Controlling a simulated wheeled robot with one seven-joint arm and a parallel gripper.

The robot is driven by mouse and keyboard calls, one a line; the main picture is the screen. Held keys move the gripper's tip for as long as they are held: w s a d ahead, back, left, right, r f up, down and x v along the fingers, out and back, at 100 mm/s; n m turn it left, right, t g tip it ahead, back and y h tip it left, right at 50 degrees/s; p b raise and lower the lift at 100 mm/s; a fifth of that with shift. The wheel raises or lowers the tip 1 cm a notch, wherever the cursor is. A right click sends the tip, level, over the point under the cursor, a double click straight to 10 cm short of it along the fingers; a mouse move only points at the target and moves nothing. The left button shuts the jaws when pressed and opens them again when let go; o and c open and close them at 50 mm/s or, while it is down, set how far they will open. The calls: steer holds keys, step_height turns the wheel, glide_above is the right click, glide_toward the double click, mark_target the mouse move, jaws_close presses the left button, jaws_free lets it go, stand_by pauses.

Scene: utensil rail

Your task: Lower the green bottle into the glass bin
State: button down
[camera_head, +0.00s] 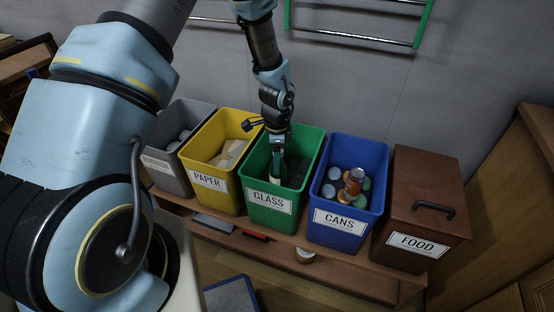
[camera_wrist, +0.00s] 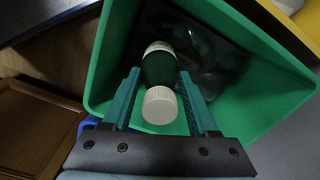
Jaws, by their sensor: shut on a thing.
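The glass bin (camera_head: 257,206) is a green open-topped bin with a "GLASS" label, in the middle of the row. Its green wall fills much of the wrist view (camera_wrist: 112,60). My gripper (camera_head: 279,148) points down over the bin's mouth. In the wrist view its teal fingers (camera_wrist: 163,100) are shut on the green bottle (camera_wrist: 160,68), one on either side. The bottle has a white cap facing the wrist camera and a pale label band. In the head view the bottle (camera_head: 277,164) hangs into the bin, its lower part hidden. Other glass items (camera_wrist: 212,50) lie dimly inside the bin.
A yellow paper bin (camera_head: 211,190) stands left of the glass bin, with a grey rubbish bin (camera_head: 168,176) beyond it. A blue cans bin (camera_head: 340,228) and a lidded brown food bin (camera_head: 424,215) stand to the right. A wall rail (camera_head: 345,36) is behind.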

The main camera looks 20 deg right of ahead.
steer(key=shift+f+b, duration=0.3)
steer(key=shift+f, duration=0.2)
stand_by(0.3)
steer(key=shift+c, duration=0.5)
jaws_free()
